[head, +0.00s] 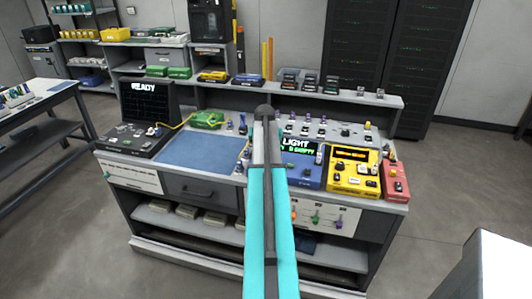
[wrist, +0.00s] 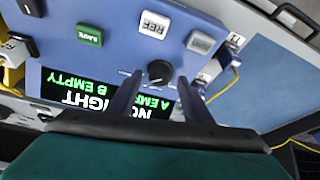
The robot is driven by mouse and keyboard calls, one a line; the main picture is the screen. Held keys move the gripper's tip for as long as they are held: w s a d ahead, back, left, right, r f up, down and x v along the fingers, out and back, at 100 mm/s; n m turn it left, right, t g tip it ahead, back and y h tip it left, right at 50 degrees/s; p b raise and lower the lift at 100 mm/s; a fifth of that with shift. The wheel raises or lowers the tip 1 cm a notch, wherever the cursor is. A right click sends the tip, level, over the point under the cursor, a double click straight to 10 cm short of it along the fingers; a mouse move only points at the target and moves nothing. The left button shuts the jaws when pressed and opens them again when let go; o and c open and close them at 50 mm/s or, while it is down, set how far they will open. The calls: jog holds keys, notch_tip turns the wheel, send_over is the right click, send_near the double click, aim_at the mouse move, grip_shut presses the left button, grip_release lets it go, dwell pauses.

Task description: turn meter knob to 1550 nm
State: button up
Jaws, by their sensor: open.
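The blue meter (wrist: 115,52) fills much of the wrist view and appears upside down there. Its dark screen (wrist: 100,98) reads NO LIGHT, A EMPTY, B EMPTY in white and green, partly covered by my gripper. The round black meter knob (wrist: 159,72) has a pale pointer mark; its setting is too small to read. My gripper (wrist: 160,76) is open, with one finger on each side of the knob and visible gaps between. In the head view the blue meter (head: 307,178) stands on the bench behind my arm, which hides the knob and my gripper.
On the meter are a green SAVE button (wrist: 90,35), a white REF button (wrist: 154,25) and a grey button (wrist: 200,42). A yellow device (head: 352,172) and a red device (head: 395,182) stand right of it. A blue mat (head: 203,151) lies left.

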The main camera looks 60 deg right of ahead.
jog(key=b+v, duration=0.2)
jog(key=v, duration=1.1)
jog(key=shift+a, duration=0.1)
dwell(0.4)
